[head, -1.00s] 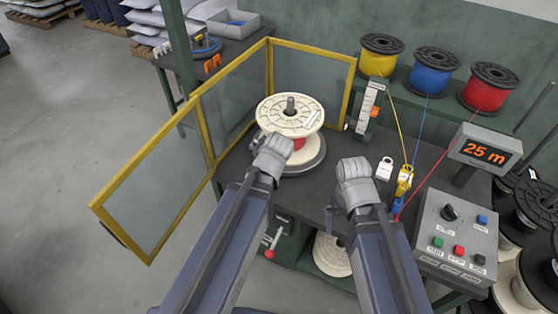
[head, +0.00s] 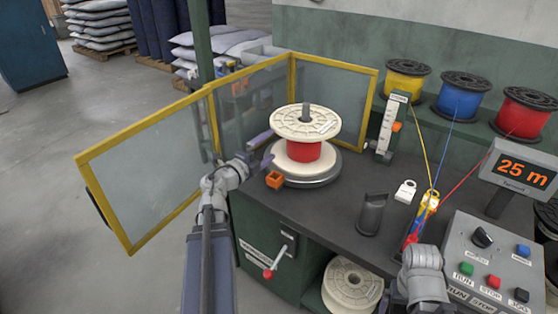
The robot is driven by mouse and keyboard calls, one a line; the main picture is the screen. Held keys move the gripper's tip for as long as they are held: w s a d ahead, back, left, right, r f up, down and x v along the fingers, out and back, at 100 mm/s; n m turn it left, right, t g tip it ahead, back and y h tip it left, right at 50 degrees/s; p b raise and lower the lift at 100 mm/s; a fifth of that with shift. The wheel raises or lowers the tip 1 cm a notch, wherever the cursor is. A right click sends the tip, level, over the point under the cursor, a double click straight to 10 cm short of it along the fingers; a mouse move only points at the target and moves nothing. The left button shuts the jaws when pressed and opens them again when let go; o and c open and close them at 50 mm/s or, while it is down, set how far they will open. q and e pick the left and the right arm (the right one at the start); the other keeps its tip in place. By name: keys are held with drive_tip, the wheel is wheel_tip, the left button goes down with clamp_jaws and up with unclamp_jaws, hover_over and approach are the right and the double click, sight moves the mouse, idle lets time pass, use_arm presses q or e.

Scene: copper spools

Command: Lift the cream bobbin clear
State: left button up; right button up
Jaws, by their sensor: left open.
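The cream bobbin (head: 306,122), with red wire wound round its core, stands upright on a round grey turntable (head: 305,182). A grey spindle tip (head: 306,109) pokes up through its top flange. My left gripper (head: 266,150) is open just left of the bobbin, level with the space between its flanges. I cannot tell whether a finger touches it. My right wrist shows at the lower right, near the control box; the jaws of my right gripper (head: 413,244) do not show clearly.
A yellow-framed clear guard (head: 292,58) stands behind and left of the bobbin. An orange block (head: 275,180) and a dark upright object (head: 372,213) sit on the bench. Yellow, blue and red spools (head: 461,95) line the back shelf. The control box (head: 490,258) is at right.

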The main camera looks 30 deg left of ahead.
sight(285, 136)
use_arm(q)
drive_tip(key=shift+f, duration=0.1)
drive_tip(key=shift+w+d, duration=0.15)
drive_tip(key=shift+w, duration=1.5)
drive_tip(key=shift+w+d, duration=0.15)
drive_tip(key=shift+w, duration=1.5)
drive_tip(key=shift+w+d, duration=0.15)
drive_tip(key=shift+w, duration=1.5)
clamp_jaws()
